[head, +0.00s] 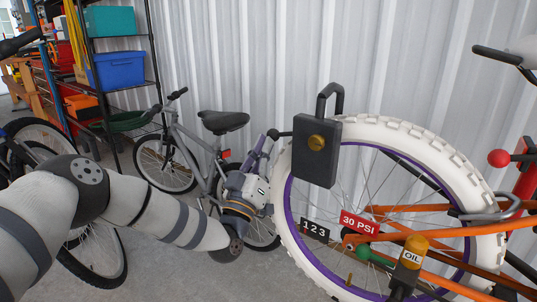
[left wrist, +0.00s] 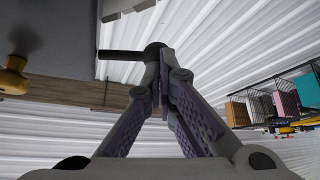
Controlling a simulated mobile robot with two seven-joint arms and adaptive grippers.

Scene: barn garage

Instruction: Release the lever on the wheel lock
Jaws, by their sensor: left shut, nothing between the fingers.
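The wheel lock (head: 318,165) is a dark grey box with a brass knob (head: 317,142) and a thick shackle (head: 330,92), at the white-tyred wheel (head: 300,200). A short dark lever (head: 275,133) with a rounded end sticks out from its left side. In the left wrist view the lever (left wrist: 120,55) runs from the lock's grey body (left wrist: 60,35) to my fingertips. My left gripper (head: 262,143) is shut and empty, just left of the lock. Its fingertips (left wrist: 162,55) overlap the lever's rounded end; I cannot tell whether they touch. My right gripper is out of view.
An orange bike frame (head: 430,232) with red "30 PSI" tag (head: 359,226) and an oil bottle (head: 411,255) are right of and below the lock. A grey bicycle (head: 195,145) and shelving with blue bin (head: 120,70) stand behind my left arm. A corrugated wall closes the back.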

